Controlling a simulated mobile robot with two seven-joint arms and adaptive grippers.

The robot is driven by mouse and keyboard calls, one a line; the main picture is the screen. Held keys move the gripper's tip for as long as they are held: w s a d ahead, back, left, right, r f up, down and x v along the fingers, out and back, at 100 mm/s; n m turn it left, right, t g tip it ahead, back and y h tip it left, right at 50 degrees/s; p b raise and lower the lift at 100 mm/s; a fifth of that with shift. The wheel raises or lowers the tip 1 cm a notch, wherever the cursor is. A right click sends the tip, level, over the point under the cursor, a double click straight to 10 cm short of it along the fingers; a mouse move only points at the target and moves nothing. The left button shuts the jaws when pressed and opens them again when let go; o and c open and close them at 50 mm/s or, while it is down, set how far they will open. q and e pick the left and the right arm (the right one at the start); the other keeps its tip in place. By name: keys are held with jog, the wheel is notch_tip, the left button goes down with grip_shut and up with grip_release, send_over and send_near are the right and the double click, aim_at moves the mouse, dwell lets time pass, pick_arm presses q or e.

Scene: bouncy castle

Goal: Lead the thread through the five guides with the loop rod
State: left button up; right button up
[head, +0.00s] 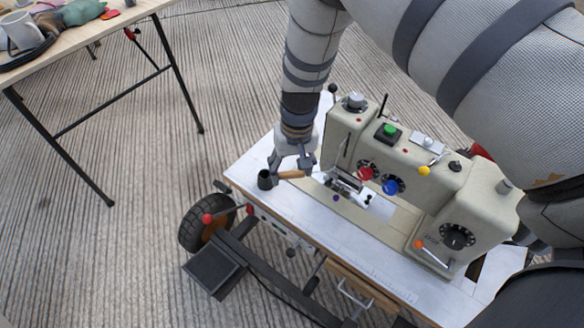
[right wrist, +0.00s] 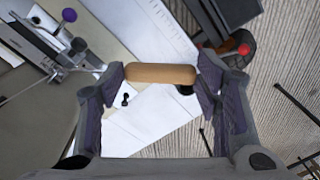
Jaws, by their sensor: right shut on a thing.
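My right gripper (head: 291,170) is shut on the tan wooden handle (right wrist: 160,74) of what looks like the loop rod, over the left end of the white table. The handle lies across between the two fingertips. It also shows in the head view (head: 292,174); the rod's thin part and loop cannot be made out. The cream sewing machine (head: 400,165) stands to the right of the gripper. Small coloured balls, purple (head: 336,197), yellow (head: 424,171) and orange (head: 418,244), show on it. The thread and the guides' openings are too small to tell. My left gripper is out of view.
The white tabletop (head: 300,215) is clear in front of the machine. A wheel (head: 207,222) and a dark pedal (head: 213,271) are below. A cluttered wooden table (head: 125,14) stands far left.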

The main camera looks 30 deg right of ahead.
dwell(0.5)
jog(key=shift+w+a+r, duration=0.1)
jog(key=shift+w+a, duration=0.15)
jog(key=shift+a, duration=0.55)
jog(key=shift+w+a+r, duration=0.15)
jog(key=shift+w+a, duration=0.1)
jog(key=shift+a, duration=0.55)
jog(key=shift+w+a+r, duration=0.1)
jog(key=shift+w+a, duration=0.15)
jog(key=shift+a, duration=0.55)
